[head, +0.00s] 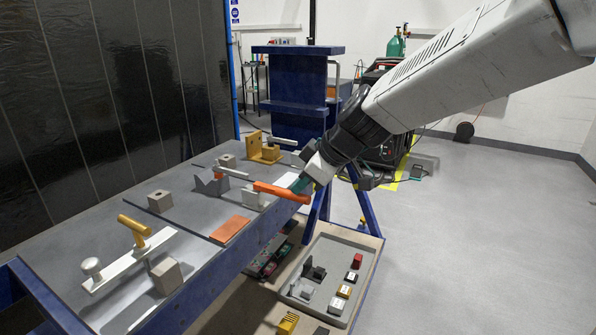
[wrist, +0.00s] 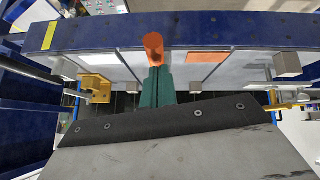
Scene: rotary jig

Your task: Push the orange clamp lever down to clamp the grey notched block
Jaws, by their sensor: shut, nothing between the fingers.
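The orange clamp lever (head: 282,192) sticks out over the table's front edge on a pale grey clamp base (head: 254,200). It lies nearly flat, its outer end slightly lower. The grey notched block (head: 211,184) stands behind it on the table, with a pale clamp arm and a red tip (head: 219,176) by it; I cannot tell whether the tip touches the block. My gripper (head: 299,185), with teal fingers, is shut and empty at the lever's outer end, touching or very close. In the wrist view the lever (wrist: 153,47) shows just beyond my fingertips (wrist: 156,72); the notched block is not visible there.
A yellow-ochre fixture (head: 264,150) stands farther back on the blue-framed table. An orange plate (head: 230,230) lies nearer, and a white bar fixture with an ochre handle (head: 133,228) at front left. A tray of small parts (head: 328,278) sits below. Floor at right is clear.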

